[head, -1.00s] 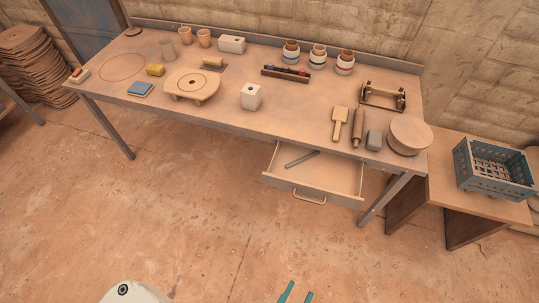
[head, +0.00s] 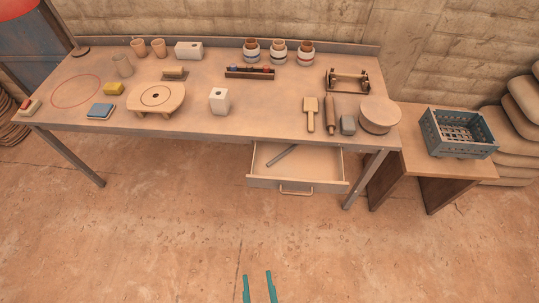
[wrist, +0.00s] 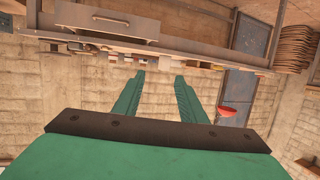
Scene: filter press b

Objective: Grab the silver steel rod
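The silver steel rod (head: 281,156) lies slantwise inside the open drawer (head: 297,184) under the workbench, towards the drawer's left back part. My gripper (head: 258,289) shows at the bottom of the head view, its two teal fingers apart with nothing between them. It is well in front of the drawer and apart from the rod. In the wrist view my gripper (wrist: 161,82) also shows open and empty. The drawer (wrist: 95,20) shows upside down at the top left there; I cannot make out the rod in that view.
The workbench (head: 190,113) holds cups, a round stand, a white block (head: 219,100), a mallet and a rolling pin. Its right leg (head: 363,183) stands beside the drawer. A side table with a blue crate (head: 456,133) is at the right. The floor before the drawer is clear.

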